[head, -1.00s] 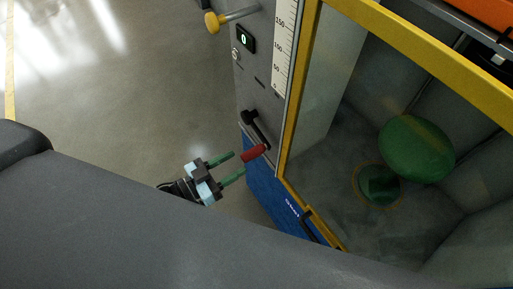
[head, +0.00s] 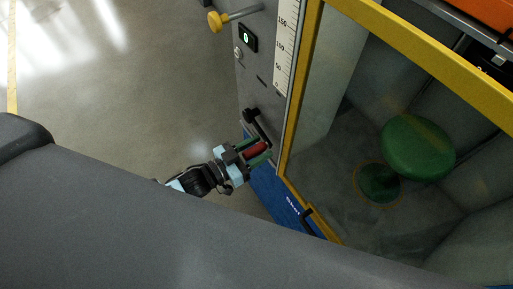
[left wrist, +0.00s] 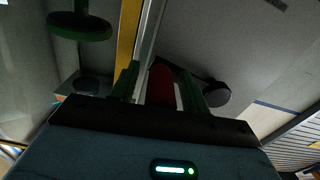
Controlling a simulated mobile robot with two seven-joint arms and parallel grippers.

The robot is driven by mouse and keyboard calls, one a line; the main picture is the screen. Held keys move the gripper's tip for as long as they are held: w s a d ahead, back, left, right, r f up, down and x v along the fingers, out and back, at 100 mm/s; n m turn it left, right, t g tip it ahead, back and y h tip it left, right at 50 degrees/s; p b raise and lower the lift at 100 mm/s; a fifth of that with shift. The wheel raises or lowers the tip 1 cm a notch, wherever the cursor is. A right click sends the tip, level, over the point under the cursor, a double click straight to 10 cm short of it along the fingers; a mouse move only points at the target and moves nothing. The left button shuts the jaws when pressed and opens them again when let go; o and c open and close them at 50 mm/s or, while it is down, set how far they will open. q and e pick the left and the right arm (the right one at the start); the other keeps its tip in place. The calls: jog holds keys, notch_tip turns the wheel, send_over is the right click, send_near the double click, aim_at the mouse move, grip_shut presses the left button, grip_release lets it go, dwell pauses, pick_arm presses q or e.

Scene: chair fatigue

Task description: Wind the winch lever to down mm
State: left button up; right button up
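The winch lever (head: 250,120) is a black crank on the grey side panel of the machine, with a red handle (head: 257,150) at its end. My left gripper (head: 254,152) has its green fingers on either side of the red handle. In the left wrist view the red handle (left wrist: 161,86) stands between the two fingers, with a gap on its left side and little or none on its right. The fingers look open around it. The black lever hub (left wrist: 216,94) is to the right there. My right gripper is not in view.
A printed scale (head: 284,50) runs up the panel beside a small display (head: 247,37) and a yellow knob (head: 214,22). A yellow frame (head: 296,110) borders the enclosure, which holds a green round pad (head: 418,146). Open floor (head: 120,110) lies to the left.

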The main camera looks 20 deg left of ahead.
pick_arm(q)
grip_shut()
jog(key=shift+r, duration=0.1)
